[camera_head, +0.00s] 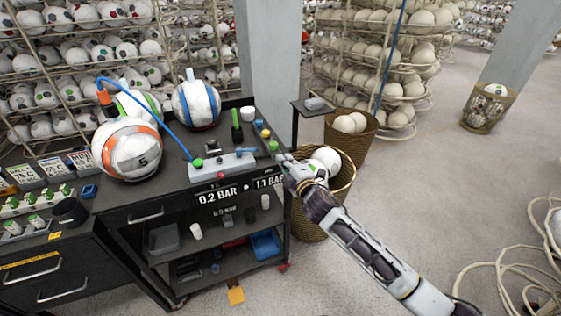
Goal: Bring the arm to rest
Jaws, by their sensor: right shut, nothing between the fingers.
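My right arm reaches in from the lower right. Its gripper (284,161) is shut and empty at the right edge of the dark workbench (150,195), close to a green button (273,146). I cannot tell whether the fingertips touch it. A grey control block (222,166) sits to the left of the gripper, above displays reading 0.2 BAR and 1.1 BAR. My left gripper is out of view.
A blue hose (150,106) arches over the bench from an orange fitting (106,103). Wicker baskets with balls (345,185) stand close to the gripper, right of the bench. Ball racks (60,60) fill the back. Open floor (430,185) lies at right, with coiled hose (510,270).

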